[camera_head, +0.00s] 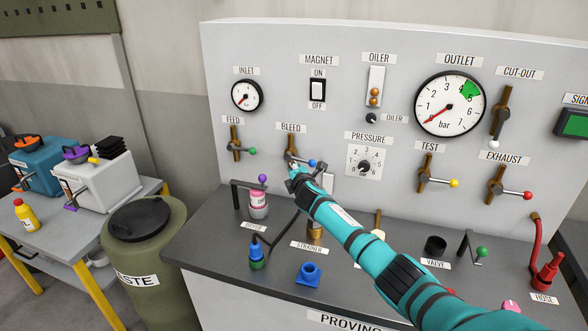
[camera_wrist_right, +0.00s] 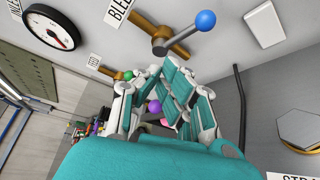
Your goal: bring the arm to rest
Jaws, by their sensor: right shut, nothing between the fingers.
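My right arm (camera_head: 370,250), teal with dark bands, comes in from the lower right and reaches up across the panel's desk. My right gripper (camera_head: 296,172) is at its end, just below the BLEED valve, whose lever ends in a blue knob (camera_head: 312,163). In the right wrist view the gripper (camera_wrist_right: 158,72) is shut and empty. The blue knob (camera_wrist_right: 205,20) is beyond the fingers there, and I see a gap between them. The arm hides part of the desk and the space below the PRESSURE dial (camera_head: 364,165). My left gripper is not in view.
Upright fittings stand on the desk near the arm: a pink-topped dryer (camera_head: 258,203), a blue part (camera_head: 309,274), a black valve (camera_head: 436,245) and a red hose fitting (camera_head: 546,270). A green waste bin (camera_head: 145,250) and a side table (camera_head: 75,230) stand left.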

